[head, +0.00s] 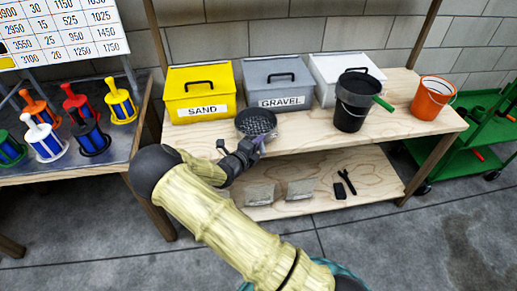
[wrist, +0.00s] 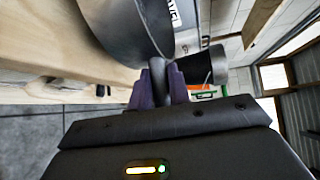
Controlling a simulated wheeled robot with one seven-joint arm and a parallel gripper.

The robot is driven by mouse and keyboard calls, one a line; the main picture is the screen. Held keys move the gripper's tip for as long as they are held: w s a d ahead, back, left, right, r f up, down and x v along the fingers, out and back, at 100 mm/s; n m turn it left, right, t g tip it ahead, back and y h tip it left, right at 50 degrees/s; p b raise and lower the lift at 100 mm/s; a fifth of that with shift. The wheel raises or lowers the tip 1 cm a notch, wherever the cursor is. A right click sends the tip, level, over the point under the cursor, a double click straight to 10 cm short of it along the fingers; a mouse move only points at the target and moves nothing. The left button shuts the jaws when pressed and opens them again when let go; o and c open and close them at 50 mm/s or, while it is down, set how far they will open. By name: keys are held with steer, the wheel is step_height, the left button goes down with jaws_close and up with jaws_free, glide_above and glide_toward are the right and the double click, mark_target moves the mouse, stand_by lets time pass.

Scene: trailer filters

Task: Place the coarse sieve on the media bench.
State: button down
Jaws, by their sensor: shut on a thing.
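The coarse sieve (head: 257,123), a round dark mesh pan with a metal rim, is over the front of the wooden media bench (head: 310,135), before the gravel bin. My gripper (head: 259,146) is at the bench's front edge, shut on the sieve's handle. In the wrist view the purple fingers of my gripper (wrist: 158,82) close around the dark handle, and the sieve's curved metal wall (wrist: 115,25) fills the top. The sieve looks about level and close to the bench top. I cannot tell whether it touches the wood.
Behind are a yellow sand bin (head: 200,93), a grey gravel bin (head: 278,84) and a white bin (head: 345,67). To the right stand a black bucket (head: 349,118) with a green-handled sieve on it and an orange bucket (head: 432,99). Bare wood lies between sieve and black bucket.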

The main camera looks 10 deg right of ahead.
mark_target(266, 142)
steer(key=shift+f, duration=1.4)
steer(key=c, duration=1.3)
jaws_free()
steer(key=shift+f, duration=0.1)
steer(key=v, duration=1.2)
